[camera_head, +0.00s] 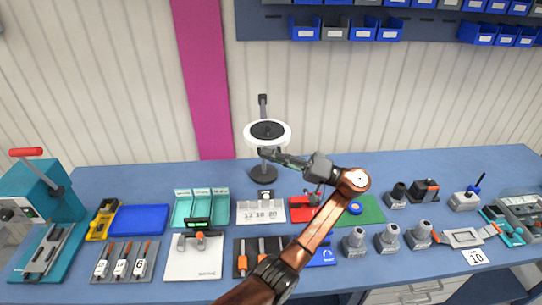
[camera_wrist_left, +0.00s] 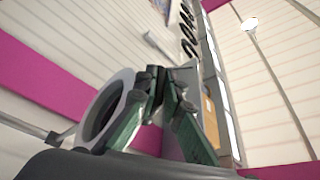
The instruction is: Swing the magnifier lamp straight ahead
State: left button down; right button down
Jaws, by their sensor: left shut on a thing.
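The magnifier lamp (camera_head: 267,129) stands at the back middle of the bench, with a white ring head, a dark centre, a dark round base and an arm rising behind the head. My left gripper (camera_head: 266,154) reaches in from the right at the front lower edge of the ring. Its green fingers (camera_wrist_left: 160,88) are shut on the lamp head's rim. In the left wrist view, the white ring (camera_wrist_left: 122,82) is beside the fingers. They hide part of the rim. My right gripper is in neither view.
Teal trays (camera_head: 200,207), a red holder (camera_head: 303,209) and a white block with numbers (camera_head: 260,212) stand in front of the lamp. Grey pots (camera_head: 388,238) are at the right, a teal press (camera_head: 45,205) at the far left. Bare blue bench surrounds the lamp base.

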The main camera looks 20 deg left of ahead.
pick_arm(q)
jog(key=c, duration=2.3)
grip_release()
jog(key=shift+a+r, duration=0.1)
jog(key=shift+r, duration=0.05)
jog(key=shift+c, duration=0.2)
jog(key=shift+w, duration=0.1)
jog(key=shift+v, duration=3.9)
jog(key=shift+a, duration=0.1)
